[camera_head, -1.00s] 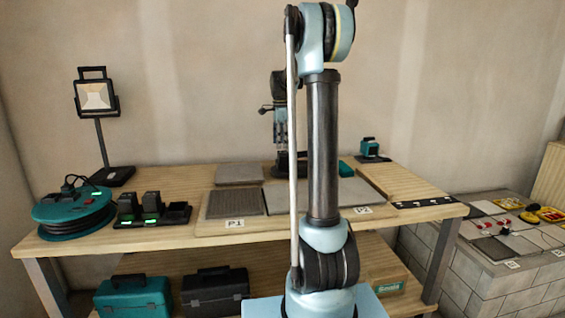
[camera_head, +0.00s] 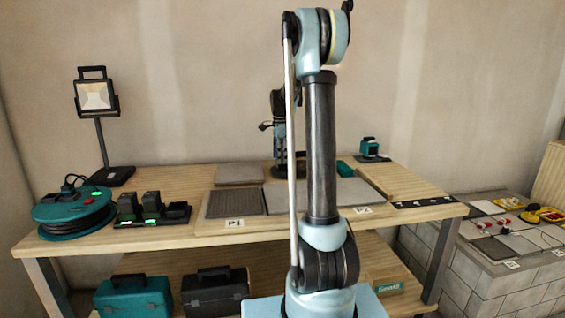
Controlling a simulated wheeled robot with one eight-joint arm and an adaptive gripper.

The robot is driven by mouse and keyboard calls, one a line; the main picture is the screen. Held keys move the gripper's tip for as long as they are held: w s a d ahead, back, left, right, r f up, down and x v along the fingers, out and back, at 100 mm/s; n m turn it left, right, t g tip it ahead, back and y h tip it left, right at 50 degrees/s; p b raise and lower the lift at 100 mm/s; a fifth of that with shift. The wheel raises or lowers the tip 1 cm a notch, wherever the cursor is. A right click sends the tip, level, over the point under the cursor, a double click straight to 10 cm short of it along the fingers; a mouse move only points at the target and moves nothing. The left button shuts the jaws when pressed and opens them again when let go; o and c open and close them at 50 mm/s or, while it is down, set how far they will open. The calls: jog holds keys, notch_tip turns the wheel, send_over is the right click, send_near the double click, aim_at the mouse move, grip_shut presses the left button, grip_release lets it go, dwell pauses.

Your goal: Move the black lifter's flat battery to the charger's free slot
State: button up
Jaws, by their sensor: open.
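My gripper (camera_head: 280,150) points down over the back middle of the bench. It is open, and my arm's column partly hides it. A dark shape (camera_head: 284,173) stands under it on the bench, perhaps the black lifter; its battery cannot be made out.
A teal cable reel (camera_head: 72,215) and a work lamp (camera_head: 97,97) stand at the left. Grey tiles (camera_head: 238,174) cover the middle. A small teal device (camera_head: 369,147) stands at the back right. Toolboxes (camera_head: 134,296) sit on the lower shelf. A block bench (camera_head: 490,285) with tiles is at right.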

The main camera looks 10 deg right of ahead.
jog(key=c, duration=1.1)
jog(key=shift+o, duration=0.2)
jog(key=shift+r, duration=0.15)
jog(key=shift+r, duration=2.9)
